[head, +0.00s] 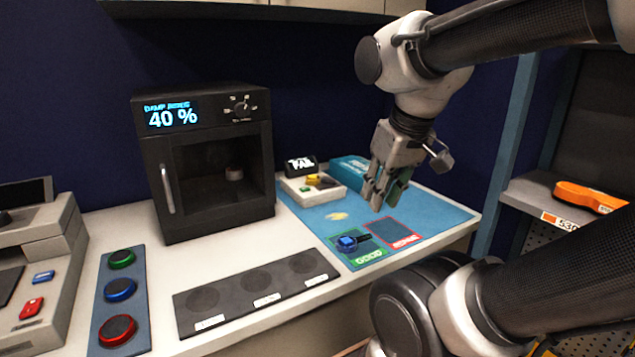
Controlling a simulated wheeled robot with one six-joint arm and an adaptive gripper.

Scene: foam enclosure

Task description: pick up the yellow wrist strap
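A small yellow piece (313,179) with a dark part beside it lies on top of a cream tester box (298,192) at the back of the blue mat; it looks like the yellow wrist strap, but it is small. My gripper (379,200) hangs above the right part of the blue mat (435,205), fingers pointing down, to the right of the yellow piece and apart from it. I see nothing between its fingers, but their gap is unclear. A blue piece with a dark strap (348,242) lies at the green GOOD field (367,257).
A red-outlined field (403,238) lies beside the green one. A small black display (301,164) and a teal box (350,168) stand behind. A black oven-like cabinet (205,160) stands left. A pale yellow spot (337,216) shows on the mat. A shelf with an orange tool (588,197) is right.

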